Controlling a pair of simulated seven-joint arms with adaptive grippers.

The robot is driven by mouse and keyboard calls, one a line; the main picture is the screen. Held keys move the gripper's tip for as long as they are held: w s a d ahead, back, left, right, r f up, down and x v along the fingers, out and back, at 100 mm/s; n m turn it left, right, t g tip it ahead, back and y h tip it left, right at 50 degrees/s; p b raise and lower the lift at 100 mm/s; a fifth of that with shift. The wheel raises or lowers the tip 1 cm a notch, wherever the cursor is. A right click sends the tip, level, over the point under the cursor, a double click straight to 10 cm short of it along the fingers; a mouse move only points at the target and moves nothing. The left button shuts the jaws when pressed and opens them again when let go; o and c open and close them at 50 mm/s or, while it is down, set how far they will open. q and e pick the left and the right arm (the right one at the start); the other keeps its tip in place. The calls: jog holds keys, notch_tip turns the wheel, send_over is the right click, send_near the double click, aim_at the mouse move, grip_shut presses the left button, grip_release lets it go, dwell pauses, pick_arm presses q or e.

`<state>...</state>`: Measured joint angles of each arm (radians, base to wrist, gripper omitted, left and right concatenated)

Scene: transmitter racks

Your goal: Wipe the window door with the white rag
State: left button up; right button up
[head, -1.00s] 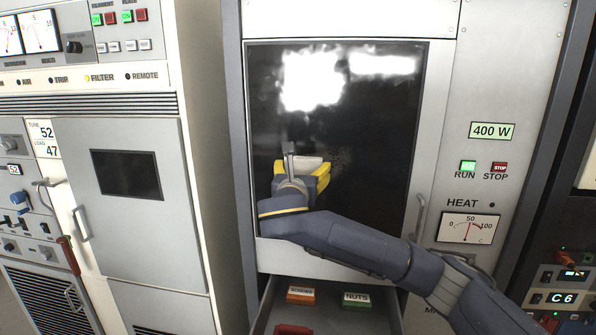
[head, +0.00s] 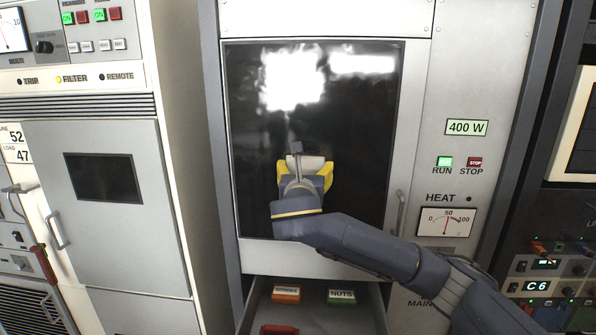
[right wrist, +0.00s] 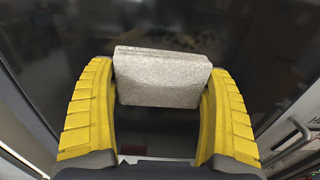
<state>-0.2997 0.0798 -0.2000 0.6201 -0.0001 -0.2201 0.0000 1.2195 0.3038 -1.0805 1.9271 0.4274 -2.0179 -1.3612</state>
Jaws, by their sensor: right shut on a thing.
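The window door (head: 365,130) is a dark, glossy pane in a light grey frame, in the middle of the head view. Bright white reflections show on its upper part. My right gripper (head: 303,172) is in front of the pane's lower middle. It is shut on the white rag (head: 313,162), a pale, block-like pad. In the right wrist view the rag (right wrist: 162,78) sits between the yellow fingers, with the dark pane behind it. I cannot tell whether the rag touches the glass. My left gripper is not in view.
An open drawer (head: 310,318) below the window holds an orange box (head: 286,293), a green box labelled NUTS (head: 341,296) and a red item (head: 279,329). A vertical handle (head: 396,213) stands right of the pane. A grey cabinet (head: 105,240) stands at the left.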

aim_at(290, 171)
jog(key=shift+s+d, duration=0.2)
jog(key=shift+d, duration=1.05)
jog(key=shift+s+d, duration=0.25)
jog(key=shift+d, duration=0.95)
jog(key=shift+s+d, duration=0.2)
jog(key=shift+d, duration=1.05)
jog(key=shift+w+d, duration=0.1)
jog(key=shift+w+a, duration=0.15)
jog(key=shift+a, duration=0.8)
jog(key=shift+w+a, duration=0.1)
jog(key=shift+a, duration=0.85)
jog(key=shift+a, duration=0.1)
jog(key=shift+w+a, duration=0.2)
jog(key=shift+a, duration=0.6)
jog(key=shift+w+a, duration=0.2)
jog(key=shift+a, duration=0.6)
jog(key=shift+w+a, duration=0.15)
jog(key=shift+a, duration=0.8)
jog(key=shift+w+a, duration=0.1)
jog(key=shift+a, duration=0.8)
jog(key=shift+a, duration=0.15)
